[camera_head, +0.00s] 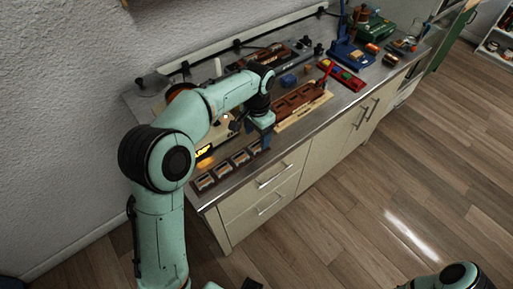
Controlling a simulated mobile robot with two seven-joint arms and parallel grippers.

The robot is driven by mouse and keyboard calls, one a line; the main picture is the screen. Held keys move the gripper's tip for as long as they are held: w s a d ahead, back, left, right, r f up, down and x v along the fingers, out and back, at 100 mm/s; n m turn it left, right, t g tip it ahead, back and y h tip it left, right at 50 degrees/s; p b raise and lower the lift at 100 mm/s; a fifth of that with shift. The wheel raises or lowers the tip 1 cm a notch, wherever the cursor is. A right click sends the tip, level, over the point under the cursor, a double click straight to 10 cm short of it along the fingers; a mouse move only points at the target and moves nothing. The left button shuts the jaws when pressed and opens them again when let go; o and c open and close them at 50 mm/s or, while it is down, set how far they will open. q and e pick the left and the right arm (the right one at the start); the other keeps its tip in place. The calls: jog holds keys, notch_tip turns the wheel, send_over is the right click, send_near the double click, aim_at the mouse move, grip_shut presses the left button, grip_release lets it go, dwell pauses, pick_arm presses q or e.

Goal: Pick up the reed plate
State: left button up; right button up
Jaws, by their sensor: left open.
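I cannot single out the reed plate for certain at this size; part of the counter is hidden behind my left arm. My left gripper (265,141) is over the front part of the counter, pointing down, with its jaws open. It is just left of a brown slotted wooden piece (300,99) and a pale wooden strip (303,113). A row of small framed pieces (222,171) lies to its lower left, near the front edge. I see nothing held in the jaws. Part of my right arm shows at the bottom right, but its gripper is out of view.
The metal-topped counter (340,101) runs along the wall, with drawers and doors below. A red tray (342,76), a blue tool (347,52) and a green machine (375,27) stand farther right. An orange-lit display (205,153) is beside my arm. The wooden floor (370,190) is clear.

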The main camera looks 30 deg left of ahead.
aim_at(257, 145)
pick_arm(q)
jog(key=f, duration=0.3)
jog(key=w+f, duration=0.1)
jog(key=f, duration=0.1)
jog(key=shift+a+f, duration=0.15)
jog(key=c, duration=1.1)
